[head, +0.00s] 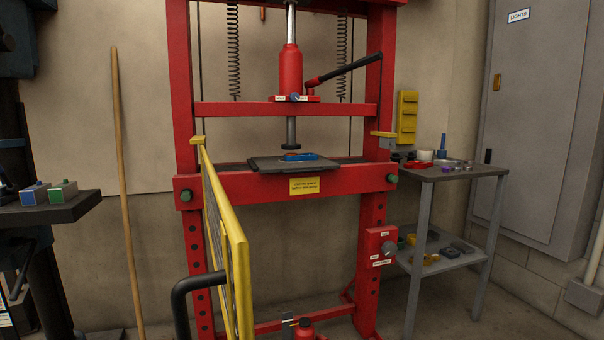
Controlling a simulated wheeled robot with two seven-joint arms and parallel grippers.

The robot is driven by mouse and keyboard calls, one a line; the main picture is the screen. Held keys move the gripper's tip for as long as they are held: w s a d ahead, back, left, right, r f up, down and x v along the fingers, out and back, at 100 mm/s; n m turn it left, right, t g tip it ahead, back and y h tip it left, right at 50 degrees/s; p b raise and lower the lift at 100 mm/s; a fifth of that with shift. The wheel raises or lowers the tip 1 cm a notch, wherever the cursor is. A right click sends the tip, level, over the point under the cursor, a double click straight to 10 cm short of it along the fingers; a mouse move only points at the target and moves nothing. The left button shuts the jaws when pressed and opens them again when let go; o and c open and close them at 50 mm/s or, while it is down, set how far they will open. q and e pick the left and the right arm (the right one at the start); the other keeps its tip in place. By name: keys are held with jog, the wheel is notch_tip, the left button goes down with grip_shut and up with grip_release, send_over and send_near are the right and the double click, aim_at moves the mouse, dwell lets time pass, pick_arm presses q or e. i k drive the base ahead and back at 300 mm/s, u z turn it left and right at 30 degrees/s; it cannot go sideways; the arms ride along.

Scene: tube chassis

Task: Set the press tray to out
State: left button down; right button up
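The press tray appears to be the dark grey plate (262,166) on the bed of the red shop press (240,186). It lies under the ram (291,130), and its front edge overhangs the bed's front beam a little. A small blue item (300,157) lies on it. A red control box (381,247) with a dark knob is on the press's right leg; its labels are too small to read. Neither of my grippers is in view.
A yellow mesh guard (238,262) stands swung toward me, left of the bed's front. A black curved bar (185,292) is beside it. A grey side table (460,172) with small items stands right. A wooden pole (123,190) leans against the wall.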

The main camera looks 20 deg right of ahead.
aim_at(271, 164)
jog(key=k, duration=0.45)
jog(key=z, duration=1.55)
jog(key=i, duration=0.4)
jog(key=z, duration=0.7)
jog(key=i, duration=1.05)
jog(key=u, duration=3.5)
jog(key=i, duration=0.5)
